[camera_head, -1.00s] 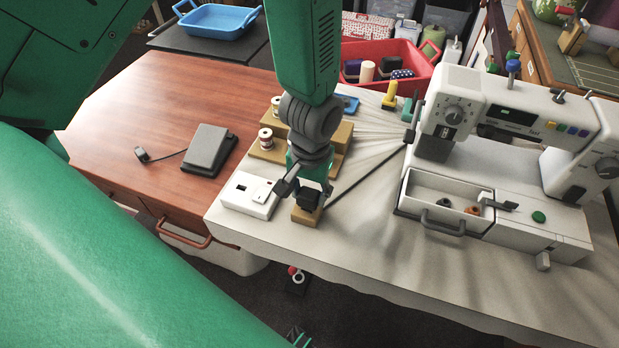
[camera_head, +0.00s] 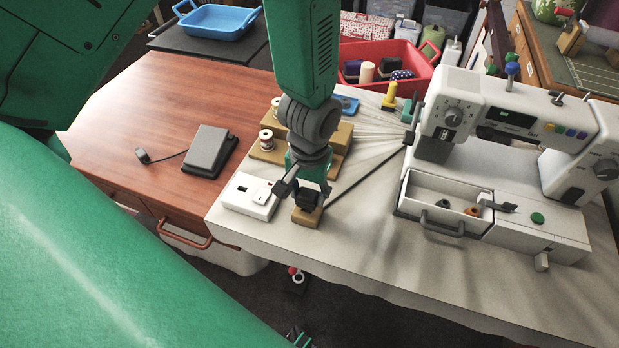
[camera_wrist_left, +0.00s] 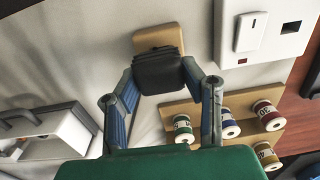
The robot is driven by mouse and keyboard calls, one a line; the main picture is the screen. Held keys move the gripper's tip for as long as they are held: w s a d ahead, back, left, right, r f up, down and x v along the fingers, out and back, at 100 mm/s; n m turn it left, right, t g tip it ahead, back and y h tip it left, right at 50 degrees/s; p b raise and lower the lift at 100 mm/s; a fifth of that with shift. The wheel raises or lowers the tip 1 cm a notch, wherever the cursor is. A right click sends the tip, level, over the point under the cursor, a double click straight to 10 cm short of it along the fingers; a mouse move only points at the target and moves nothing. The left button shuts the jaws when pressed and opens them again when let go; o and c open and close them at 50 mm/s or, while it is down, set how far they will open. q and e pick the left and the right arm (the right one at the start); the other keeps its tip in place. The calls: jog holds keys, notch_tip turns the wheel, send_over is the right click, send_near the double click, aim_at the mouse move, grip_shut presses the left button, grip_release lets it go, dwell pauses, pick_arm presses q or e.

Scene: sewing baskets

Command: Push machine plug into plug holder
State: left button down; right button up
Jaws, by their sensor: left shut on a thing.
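My left gripper (camera_head: 303,192) is shut on the black machine plug (camera_head: 309,200) near the table's front left part. The plug also shows between both fingers in the left wrist view (camera_wrist_left: 160,72). The plug holder, a small light wooden block (camera_head: 306,217), lies directly at the plug; its edge shows past the plug in the left wrist view (camera_wrist_left: 158,37). The plug covers part of the holder, so I cannot tell whether it sits in it or just over it. A dark cable (camera_head: 367,174) runs from the plug toward the white sewing machine (camera_head: 512,112). My right gripper is not in view.
A white socket box (camera_head: 240,205) with a switch stands close left of the plug. A wooden spool stand (camera_head: 268,153) is behind the gripper. A grey pedal (camera_head: 207,150) lies on the brown table. An open machine drawer (camera_head: 426,210) is at right. The cloth between is clear.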

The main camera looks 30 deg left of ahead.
aim_at(309, 192)
pick_arm(q)
jog(key=shift+a+p, duration=0.1)
jog(key=shift+p, duration=0.25)
jog(key=shift+f+b, duration=0.7)
jog(key=shift+f, duration=0.5)
jog(key=c, duration=0.9)
grip_release()
jog(key=shift+r, duration=0.1)
jog(key=shift+r, duration=0.2)
notch_tip(309, 192, up, 11)
jog(key=shift+w+r, duration=0.1)
jog(key=shift+r, duration=0.1)
